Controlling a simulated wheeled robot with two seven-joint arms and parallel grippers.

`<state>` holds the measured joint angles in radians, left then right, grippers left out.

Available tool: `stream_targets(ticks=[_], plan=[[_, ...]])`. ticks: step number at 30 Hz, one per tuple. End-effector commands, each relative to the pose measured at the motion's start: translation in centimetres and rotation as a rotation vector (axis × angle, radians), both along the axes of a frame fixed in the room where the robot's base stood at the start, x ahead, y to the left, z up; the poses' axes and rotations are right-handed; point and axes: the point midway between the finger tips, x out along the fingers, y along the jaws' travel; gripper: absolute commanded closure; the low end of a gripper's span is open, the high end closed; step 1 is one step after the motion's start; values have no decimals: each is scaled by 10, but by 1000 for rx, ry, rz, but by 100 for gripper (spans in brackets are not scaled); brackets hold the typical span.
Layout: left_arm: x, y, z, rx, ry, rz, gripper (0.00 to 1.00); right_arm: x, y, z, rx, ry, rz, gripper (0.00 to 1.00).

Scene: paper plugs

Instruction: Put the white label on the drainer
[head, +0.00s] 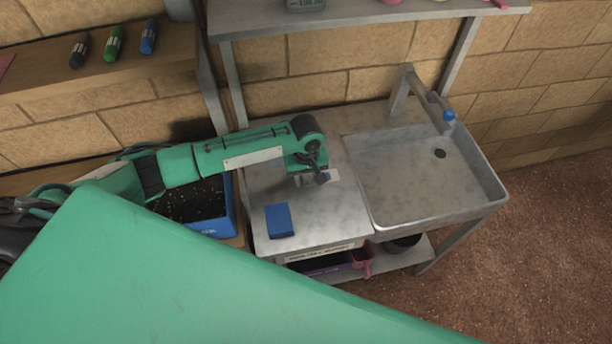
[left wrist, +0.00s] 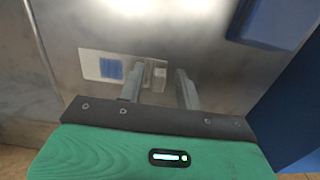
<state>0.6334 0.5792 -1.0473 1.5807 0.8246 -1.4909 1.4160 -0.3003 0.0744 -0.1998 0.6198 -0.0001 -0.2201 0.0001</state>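A white label (left wrist: 90,65) with a blue square on it lies flat on the metal drainer (left wrist: 60,25) in the left wrist view. In the head view the label (head: 334,174) shows partly beside my left gripper (head: 318,178), on the drainer (head: 345,215) left of the sink. My left gripper (left wrist: 160,90) is low over the drainer, its fingers apart at the label's right end. A small pale block-like piece (left wrist: 159,79) shows between the fingers; whether it is touched I cannot tell. My right gripper is not in view.
A blue block (head: 279,220) lies on the drainer's front left. The sink basin (head: 420,185) with a tap (head: 425,98) is to the right. A blue tray of dark soil (head: 222,222) stands left.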

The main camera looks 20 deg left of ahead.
Motion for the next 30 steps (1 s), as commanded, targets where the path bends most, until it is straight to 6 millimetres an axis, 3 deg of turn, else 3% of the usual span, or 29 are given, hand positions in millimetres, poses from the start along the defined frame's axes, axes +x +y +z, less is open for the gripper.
stream_targets(ticks=[7, 11, 24, 30], plan=[[0, 0, 2, 0, 0, 0, 65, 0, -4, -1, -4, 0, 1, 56], [1, 0, 12, -2, -1, 0, 65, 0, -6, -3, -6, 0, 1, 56], [1, -1, 100, -2, -3, -1, 65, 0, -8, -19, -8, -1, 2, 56], [0, -1, 120, -1, 1, 0, 65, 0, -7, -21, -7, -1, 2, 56]])
